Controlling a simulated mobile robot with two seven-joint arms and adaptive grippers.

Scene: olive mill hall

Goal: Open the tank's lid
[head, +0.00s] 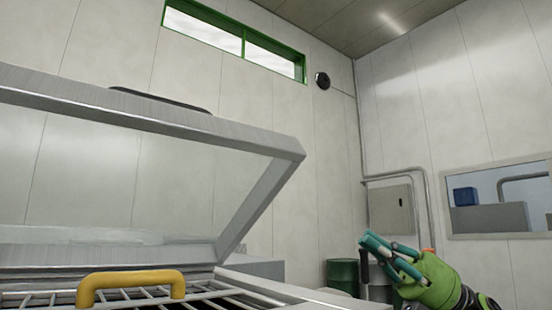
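The tank's lid (250,136) is a pale metal frame with a clear pane. It is tilted up over the tank (245,284), with its near edge raised and a clear gap below. A dark handle (160,99) sits on top of the lid. Below it are a metal grille (215,295) and a yellow handle (130,280) at the tank's opening. My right gripper (366,242), with teal fingers, is right of the tank, apart from the lid. Its fingertips appear together, with nothing visible between them. My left gripper is out of view.
Green drums (342,275) stand behind the tank, near my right gripper. A grey wall box (391,209) and pipe are at the back corner. A window (500,197) is in the right wall. The space above my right gripper looks free.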

